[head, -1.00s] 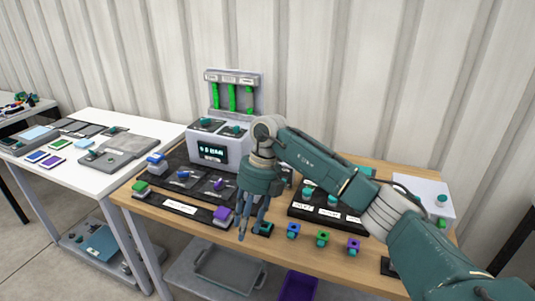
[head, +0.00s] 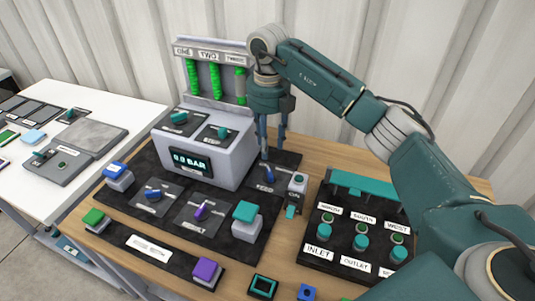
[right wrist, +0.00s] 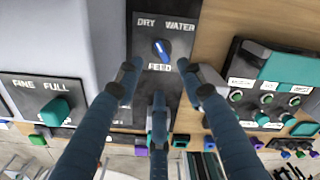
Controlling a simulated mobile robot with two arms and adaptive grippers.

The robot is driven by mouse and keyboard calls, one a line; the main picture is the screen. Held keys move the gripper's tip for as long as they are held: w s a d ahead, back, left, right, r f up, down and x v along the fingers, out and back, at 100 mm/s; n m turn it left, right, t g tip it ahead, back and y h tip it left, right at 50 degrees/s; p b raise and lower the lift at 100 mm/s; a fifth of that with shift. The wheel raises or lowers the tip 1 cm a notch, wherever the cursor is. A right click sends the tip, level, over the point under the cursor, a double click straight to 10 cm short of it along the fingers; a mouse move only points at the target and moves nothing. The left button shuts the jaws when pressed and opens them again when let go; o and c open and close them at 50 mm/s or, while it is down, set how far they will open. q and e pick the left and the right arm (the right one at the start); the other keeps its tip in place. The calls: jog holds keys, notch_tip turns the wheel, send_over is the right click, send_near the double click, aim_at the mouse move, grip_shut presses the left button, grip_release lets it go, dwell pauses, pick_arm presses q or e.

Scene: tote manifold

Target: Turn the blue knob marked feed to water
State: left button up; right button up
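The blue feed knob (right wrist: 162,48) sits on a dark plate marked DRY at upper left, WATER at upper right and FEED below. Its grip looks tilted, top end toward the DRY side. In the head view the knob (head: 269,174) is on the black panel, right of the grey box. My right gripper (head: 273,153) points down just above and behind it. In the right wrist view its three fingers (right wrist: 163,88) are spread apart with nothing between them, short of the knob and not touching it. My left gripper is not in view.
The grey box with the "0.0 BAR" display (head: 190,161) stands close left of the gripper. A small switch block (head: 297,184) is right of the knob. The black inlet/outlet panel (head: 304,248) lies further right. Other blue and purple knobs (head: 201,211) are in front.

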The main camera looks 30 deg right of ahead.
jog(key=p, duration=0.1)
send_over(268, 173)
jog(key=f, duration=0.4)
jog(key=shift+s+f, duration=0.2)
jog(key=shift+s, duration=0.05)
notch_tip(268, 173, down, 3)
jog(key=shift+w+f+p, duration=0.1)
jog(key=shift+f+p, duration=0.05)
jog(key=shift+p, duration=0.2)
jog(key=shift+w+f, duration=0.1)
jog(key=shift+f, duration=1.3)
jog(key=shift+c, duration=0.3)
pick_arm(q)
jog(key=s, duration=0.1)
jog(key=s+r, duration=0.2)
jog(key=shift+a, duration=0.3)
pick_arm(e)
grip_shut()
